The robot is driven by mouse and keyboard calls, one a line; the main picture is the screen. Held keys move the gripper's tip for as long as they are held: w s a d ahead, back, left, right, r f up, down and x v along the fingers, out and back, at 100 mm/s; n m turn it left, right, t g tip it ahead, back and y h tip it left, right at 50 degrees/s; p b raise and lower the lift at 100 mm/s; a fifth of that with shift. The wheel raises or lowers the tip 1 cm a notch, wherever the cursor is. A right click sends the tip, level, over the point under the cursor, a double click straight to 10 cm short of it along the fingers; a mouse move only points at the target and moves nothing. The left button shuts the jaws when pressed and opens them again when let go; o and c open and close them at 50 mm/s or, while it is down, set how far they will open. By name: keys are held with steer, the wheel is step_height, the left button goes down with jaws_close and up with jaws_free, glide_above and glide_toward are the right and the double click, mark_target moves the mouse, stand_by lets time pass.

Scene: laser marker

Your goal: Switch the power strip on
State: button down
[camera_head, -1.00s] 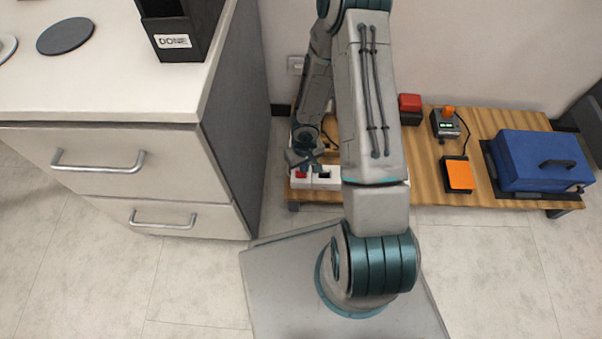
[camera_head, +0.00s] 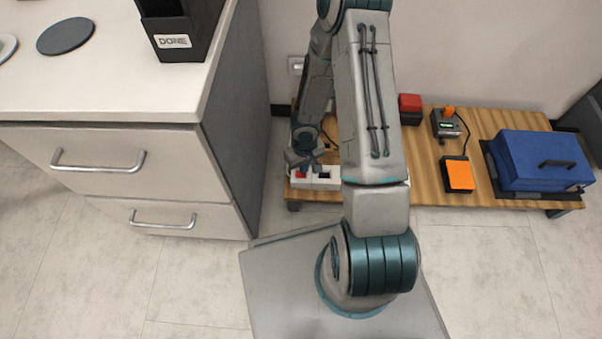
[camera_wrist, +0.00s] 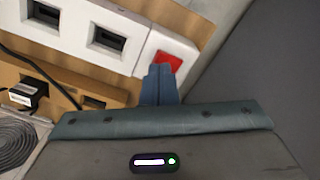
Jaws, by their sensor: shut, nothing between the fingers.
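The white power strip (camera_head: 326,180) lies on the low wooden platform, partly hidden by my arm. Its red switch (camera_head: 302,175) is at the left end. In the wrist view the strip (camera_wrist: 128,52) shows dark sockets, with the red switch (camera_wrist: 169,61) at its end. My gripper (camera_head: 309,165) is low over that end. In the wrist view its fingers (camera_wrist: 161,70) are shut and empty, with their tips at the switch's lower left edge. I cannot tell whether they touch it or whether the switch is pressed.
A drawer cabinet (camera_head: 236,130) stands close on the left of the strip. On the wooden platform (camera_head: 430,170) to the right are a red box (camera_head: 410,104), a small device (camera_head: 446,123), an orange pad (camera_head: 458,175) and a blue case (camera_head: 542,160).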

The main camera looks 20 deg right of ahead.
steer(key=shift+f+b, duration=1)
steer(key=shift+b, duration=0.15)
stand_by(0.5)
steer(key=shift+r+p, duration=2.95)
steer(key=shift+r, duration=0.6)
steer(key=d+r+m+t+h+p, duration=0.1)
steer(key=d+r+h+p, duration=0.15)
steer(key=r+p, duration=1.1)
steer(key=d+r+m+t+h+p, duration=0.1)
steer(key=d+r+p, duration=0.2)
steer(key=r, duration=2.2)
steer(key=s+a+r+y+p, duration=0.1)
steer(key=s+r+p, duration=0.3)
steer(key=r, duration=0.7)
steer(key=s+a+r+y+p, duration=0.1)
steer(key=s+a+r+p, duration=0.1)
steer(key=s+r+p, duration=0.3)
steer(key=s+a+r+y+p, duration=0.1)
steer(key=s+r+p, duration=0.3)
steer(key=r+p, duration=0.5)
step_height(320, 180, up, 9)
steer(key=shift+s+a+r+m+t+p, duration=0.15)
steer(key=shift+s+a+m+t+p, duration=0.2)
steer(key=shift+a, duration=0.45)
